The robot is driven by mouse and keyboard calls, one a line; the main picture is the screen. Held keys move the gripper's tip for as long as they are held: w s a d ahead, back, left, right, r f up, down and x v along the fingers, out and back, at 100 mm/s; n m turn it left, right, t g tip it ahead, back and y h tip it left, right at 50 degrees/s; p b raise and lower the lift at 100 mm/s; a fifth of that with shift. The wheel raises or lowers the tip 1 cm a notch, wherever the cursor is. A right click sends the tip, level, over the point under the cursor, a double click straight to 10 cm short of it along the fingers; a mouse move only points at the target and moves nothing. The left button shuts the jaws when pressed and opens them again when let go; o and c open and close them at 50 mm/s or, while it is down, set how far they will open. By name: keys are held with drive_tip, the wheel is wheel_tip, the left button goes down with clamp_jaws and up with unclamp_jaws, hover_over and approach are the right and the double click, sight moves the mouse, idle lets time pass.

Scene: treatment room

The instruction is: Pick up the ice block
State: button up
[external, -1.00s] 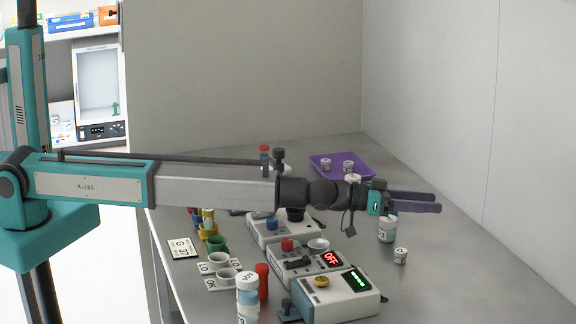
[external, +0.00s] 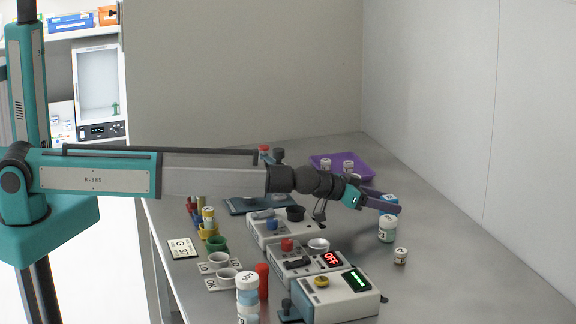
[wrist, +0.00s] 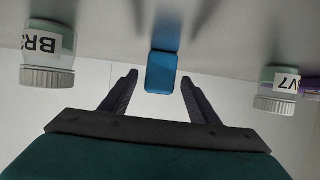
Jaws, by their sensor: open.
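The ice block is a blue block (wrist: 162,72) in the wrist view, ahead of and roughly between my open fingers. In the external view a bit of blue (external: 390,199) shows behind my gripper, which hides most of it. My gripper (external: 397,203) is tilted downward over the right part of the table. In the wrist view my gripper (wrist: 158,82) has its fingers spread, with nothing between the tips.
In the wrist view, jar BR (wrist: 47,55) stands left of the block and another jar (wrist: 278,90) right. Externally, a white-lidded jar (external: 387,230) and small jar (external: 400,256) stand near my gripper. A purple tray (external: 318,158) lies behind; several devices (external: 337,299) stand nearer.

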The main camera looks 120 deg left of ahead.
drive_tip(key=shift+w+a, duration=0.1)
drive_tip(key=shift+w, duration=0.05)
drive_tip(key=shift+p+x, duration=0.7)
drive_tip(key=shift+x, duration=1.7)
drive_tip(key=c, duration=1.1)
